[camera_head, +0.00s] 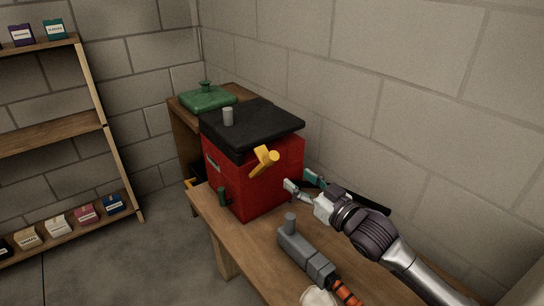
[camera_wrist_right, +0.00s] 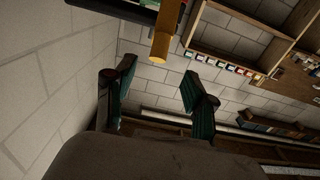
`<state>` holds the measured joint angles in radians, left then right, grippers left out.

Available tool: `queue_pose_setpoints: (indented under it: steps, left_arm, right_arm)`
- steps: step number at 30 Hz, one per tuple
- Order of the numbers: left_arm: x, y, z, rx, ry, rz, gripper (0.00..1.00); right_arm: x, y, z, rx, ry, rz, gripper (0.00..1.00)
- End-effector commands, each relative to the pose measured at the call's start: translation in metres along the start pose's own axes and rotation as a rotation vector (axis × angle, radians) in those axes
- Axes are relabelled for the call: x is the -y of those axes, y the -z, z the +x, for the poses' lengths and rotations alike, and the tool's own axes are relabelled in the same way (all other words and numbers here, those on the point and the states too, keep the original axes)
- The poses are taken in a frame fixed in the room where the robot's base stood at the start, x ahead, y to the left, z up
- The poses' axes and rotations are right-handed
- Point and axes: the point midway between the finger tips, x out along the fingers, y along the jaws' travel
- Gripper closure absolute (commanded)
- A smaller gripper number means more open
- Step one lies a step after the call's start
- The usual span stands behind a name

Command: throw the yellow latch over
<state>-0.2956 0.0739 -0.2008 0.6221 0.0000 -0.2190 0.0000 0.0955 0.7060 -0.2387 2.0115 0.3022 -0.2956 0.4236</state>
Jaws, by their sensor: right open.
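The yellow latch (camera_head: 264,158) is on the front of a red box (camera_head: 262,185) with a black lid (camera_head: 255,125), on a wooden bench. It slants, its thick end up and to the right. In the right wrist view, the yellow latch (camera_wrist_right: 167,32) hangs at the top, beyond the fingertips. My right gripper (camera_head: 300,182) is open and empty, beside the box's right side, below and right of the latch. Its two spread fingers also show in the wrist view (camera_wrist_right: 158,85). I cannot tell whether a finger touches the box. My left gripper is not in view.
A grey tool (camera_head: 305,252) with an orange-banded handle lies on the bench (camera_head: 250,244) in front of the box. A green lidded container (camera_head: 207,98) stands behind. The block wall is close on the right. Shelves (camera_head: 60,137) with small boxes stand at left.

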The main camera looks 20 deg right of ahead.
Motion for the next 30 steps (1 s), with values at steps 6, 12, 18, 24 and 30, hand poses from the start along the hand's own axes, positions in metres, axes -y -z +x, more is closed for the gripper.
queue_pose_setpoints:
  steps: [6, 12, 18, 24, 30]
  left_arm:
    - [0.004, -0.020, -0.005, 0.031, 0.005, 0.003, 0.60]
    - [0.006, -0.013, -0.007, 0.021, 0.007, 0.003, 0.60]
    - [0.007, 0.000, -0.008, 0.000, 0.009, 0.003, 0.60]
    - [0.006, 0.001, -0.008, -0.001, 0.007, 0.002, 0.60]
    - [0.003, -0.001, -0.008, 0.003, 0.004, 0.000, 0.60]
  right_arm:
    - [0.000, 0.002, 0.047, -0.001, -0.002, -0.001, 0.45]
    - [0.000, 0.001, 0.087, 0.000, -0.002, -0.001, 0.45]
    - [0.000, -0.001, 0.112, 0.003, -0.002, -0.001, 0.45]
    - [0.000, -0.001, 0.120, 0.003, -0.002, -0.002, 0.45]
    - [0.000, -0.001, 0.120, 0.003, -0.002, -0.002, 0.45]
